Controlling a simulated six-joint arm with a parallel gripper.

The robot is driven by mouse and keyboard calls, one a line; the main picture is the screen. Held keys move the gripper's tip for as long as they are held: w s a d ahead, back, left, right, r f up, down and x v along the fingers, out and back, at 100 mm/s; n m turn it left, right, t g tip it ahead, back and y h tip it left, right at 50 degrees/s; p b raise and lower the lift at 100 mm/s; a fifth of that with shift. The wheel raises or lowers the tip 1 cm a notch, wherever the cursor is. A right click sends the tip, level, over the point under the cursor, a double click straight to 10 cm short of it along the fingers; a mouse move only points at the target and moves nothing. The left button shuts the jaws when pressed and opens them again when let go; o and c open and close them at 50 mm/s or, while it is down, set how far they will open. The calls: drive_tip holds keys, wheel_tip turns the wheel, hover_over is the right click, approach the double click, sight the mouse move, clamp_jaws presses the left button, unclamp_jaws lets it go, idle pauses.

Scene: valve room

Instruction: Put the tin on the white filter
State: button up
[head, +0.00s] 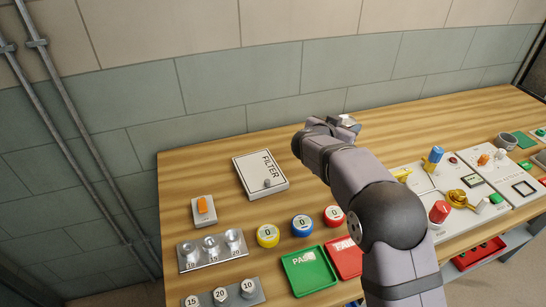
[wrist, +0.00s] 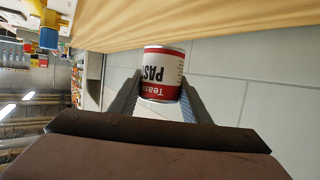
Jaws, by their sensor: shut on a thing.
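The tin (wrist: 164,72), with a red and white label lettered "PAS", is between the two fingers of my gripper (wrist: 161,84) in the wrist view. In the head view my gripper (head: 342,124) is near the table's back edge, to the right of the white filter. The tin is mostly hidden there by my arm. The white filter (head: 251,178), a flat white box lettered "FILTER" with a small round knob, lies on the table. Its top is clear apart from the knob.
A light switch-like block with an orange part (head: 203,208) is left of the filter. Yellow (head: 268,235), blue and red round pieces and a green tray (head: 308,270) are in front. Control panels (head: 445,190) fill the right. Bare wood surrounds the filter; the wall is behind.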

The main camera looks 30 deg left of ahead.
drive_tip(key=s+a+r+n+y+p, duration=0.4)
drive_tip(key=s+a, duration=0.5)
drive_tip(key=a, duration=0.5)
drive_tip(key=n+y, duration=0.2)
drive_tip(key=y, duration=0.1)
hover_over(259, 170)
drive_tip(key=shift+g, duration=0.4)
drive_tip(key=shift+f, duration=5.75)
drive_tip(key=shift+f, duration=0.1)
drive_tip(key=o, duration=1.1)
drive_tip(key=shift+f, duration=0.1)
